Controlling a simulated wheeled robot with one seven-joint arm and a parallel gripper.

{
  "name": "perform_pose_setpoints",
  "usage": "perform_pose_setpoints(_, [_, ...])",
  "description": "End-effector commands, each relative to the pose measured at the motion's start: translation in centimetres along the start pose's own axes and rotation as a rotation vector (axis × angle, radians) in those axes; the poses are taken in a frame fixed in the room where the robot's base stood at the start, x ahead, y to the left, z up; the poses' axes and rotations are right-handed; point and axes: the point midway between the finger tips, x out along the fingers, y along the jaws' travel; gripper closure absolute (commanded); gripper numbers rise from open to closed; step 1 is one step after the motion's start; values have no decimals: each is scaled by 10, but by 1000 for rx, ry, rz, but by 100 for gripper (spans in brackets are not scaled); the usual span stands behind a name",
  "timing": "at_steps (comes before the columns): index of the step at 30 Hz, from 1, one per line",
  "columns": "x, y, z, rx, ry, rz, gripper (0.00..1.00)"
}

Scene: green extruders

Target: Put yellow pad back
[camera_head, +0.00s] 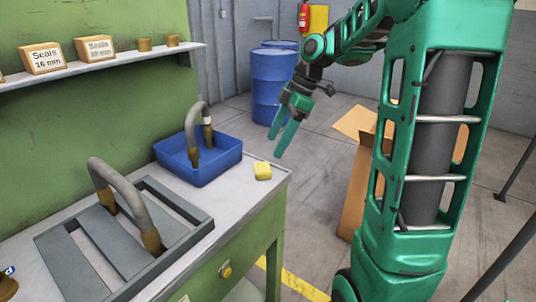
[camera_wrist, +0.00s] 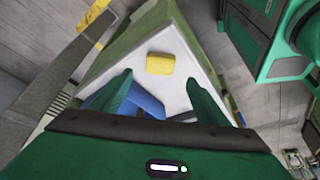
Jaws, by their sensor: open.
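The yellow pad (camera_head: 262,171) is a small block lying on the white bench top (camera_head: 232,196), near its far right corner and just right of the blue bin. It also shows in the wrist view (camera_wrist: 160,64), beyond my fingertips and roughly centred between them. My gripper (camera_head: 283,130) is open and empty, above and slightly right of the pad, apart from it. In the wrist view the two green fingers (camera_wrist: 158,84) are spread apart.
A blue bin (camera_head: 199,160) with a curved hose stands left of the pad. A grey slatted tray (camera_head: 125,240) with another hose lies nearer. A shelf (camera_head: 110,65) holds seal boxes. Blue barrels (camera_head: 272,85) and a cardboard box (camera_head: 358,170) stand beyond the bench.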

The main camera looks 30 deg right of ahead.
Motion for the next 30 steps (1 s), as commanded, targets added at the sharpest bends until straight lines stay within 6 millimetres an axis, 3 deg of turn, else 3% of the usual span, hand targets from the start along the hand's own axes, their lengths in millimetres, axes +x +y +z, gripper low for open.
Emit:
perform_pose_setpoints(7, [-27, 0, 0, 0, 0, 0, 31])
perform_pose_setpoints(13, [-31, -2, 0, 17, -3, 2, 31])
perform_pose_setpoints(17, [-29, -19, 5, 169, -27, 19, 31])
perform_pose_setpoints(23, [-18, -86, 39, 716, -114, 92, 31])
perform_pose_setpoints(30, [2, -186, 103, 1376, -225, 224, 31])
